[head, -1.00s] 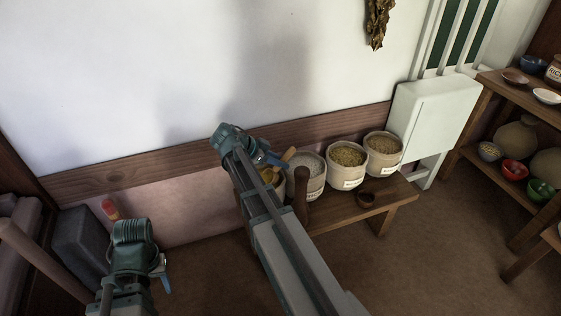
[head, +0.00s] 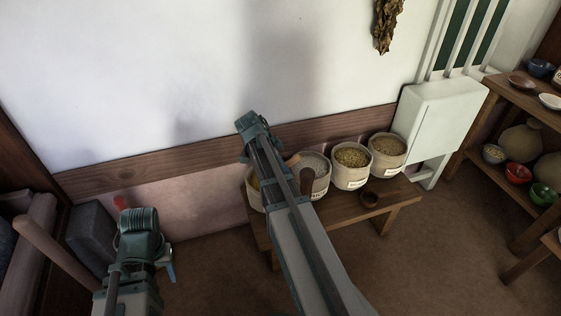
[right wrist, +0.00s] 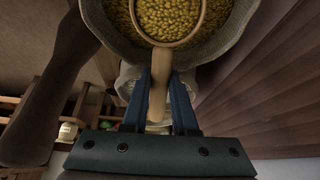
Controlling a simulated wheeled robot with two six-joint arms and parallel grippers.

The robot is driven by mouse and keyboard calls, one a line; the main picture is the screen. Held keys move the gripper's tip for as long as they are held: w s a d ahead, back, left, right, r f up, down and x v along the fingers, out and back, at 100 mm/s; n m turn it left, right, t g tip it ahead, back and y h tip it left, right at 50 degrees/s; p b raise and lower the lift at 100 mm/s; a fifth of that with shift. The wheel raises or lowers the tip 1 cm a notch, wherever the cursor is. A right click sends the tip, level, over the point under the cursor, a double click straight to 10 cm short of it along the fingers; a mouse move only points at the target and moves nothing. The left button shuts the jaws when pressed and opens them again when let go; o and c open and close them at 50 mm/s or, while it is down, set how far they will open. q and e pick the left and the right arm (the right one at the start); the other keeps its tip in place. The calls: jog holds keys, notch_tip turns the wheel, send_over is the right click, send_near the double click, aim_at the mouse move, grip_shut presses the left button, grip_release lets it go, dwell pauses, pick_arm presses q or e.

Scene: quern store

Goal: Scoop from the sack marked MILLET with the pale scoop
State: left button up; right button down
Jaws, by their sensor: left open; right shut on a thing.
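My right gripper (right wrist: 172,100) is shut on the handle of the pale scoop (right wrist: 158,95) in the right wrist view. The scoop's round bowl is at the leftmost sack (right wrist: 215,55), over or in its yellow grain; I cannot tell which. In the head view my right arm hides this gripper and much of that sack (head: 252,195). Three more sacks stand to its right: one of whitish grain (head: 322,184), two of tan grain (head: 351,178) (head: 388,166). Their labels are too small to read surely; the leftmost label is hidden. My left gripper (head: 170,272) is open and empty, low at left.
The sacks stand on a low wooden bench (head: 400,198) against the wall. Shelves with bowls (head: 517,173) stand at right. The floor before the bench is clear.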

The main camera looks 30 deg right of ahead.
jog(key=shift+s+d+r+t+y+p, duration=0.1)
jog(key=shift+d+t+y+p, duration=0.05)
jog(key=shift+d+y+p, duration=0.4)
jog(key=shift+s+d+r+t+y+p, duration=0.15)
jog(key=shift+d+y+p, duration=0.15)
jog(key=shift+y, duration=0.35)
jog(key=shift+d+y+p, duration=0.1)
jog(key=shift+y+p, duration=0.3)
jog(key=shift+y, duration=0.6)
jog(key=shift+t+y, duration=0.3)
jog(key=shift+y, duration=0.2)
jog(key=shift+r+p, duration=2.5)
jog(key=shift+p, duration=0.05)
jog(key=shift+r, duration=0.1)
